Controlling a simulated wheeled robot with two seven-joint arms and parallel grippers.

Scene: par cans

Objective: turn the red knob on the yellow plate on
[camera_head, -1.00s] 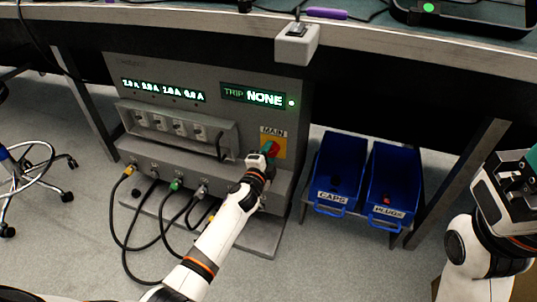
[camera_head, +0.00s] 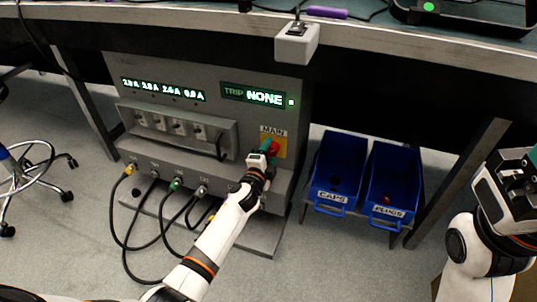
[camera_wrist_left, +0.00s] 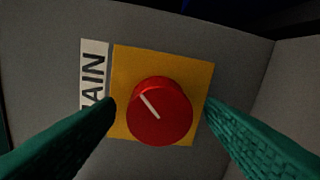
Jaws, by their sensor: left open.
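The red knob (camera_wrist_left: 160,115) sits on the yellow plate (camera_wrist_left: 195,75) on the grey cabinet, beside a MAIN label (camera_wrist_left: 93,78). Its white pointer line slants to the upper left in the left wrist view. In the head view, the knob (camera_head: 274,146) and yellow plate (camera_head: 283,150) are partly hidden by my left gripper (camera_head: 268,149). The left gripper is open, with one green finger on each side of the knob; gaps show between fingers and knob. My right gripper (camera_head: 522,168) is at the right edge, away from the cabinet; its fingers are cut off.
The grey cabinet (camera_head: 140,62) has lit readouts, with TRIP NONE (camera_head: 253,96) showing. A row of switches (camera_head: 172,127) and plugged cables lie left of my arm. Blue CAPS (camera_head: 330,206) and PLUGS (camera_head: 388,212) bins stand right. A bench edge (camera_head: 400,57) overhangs.

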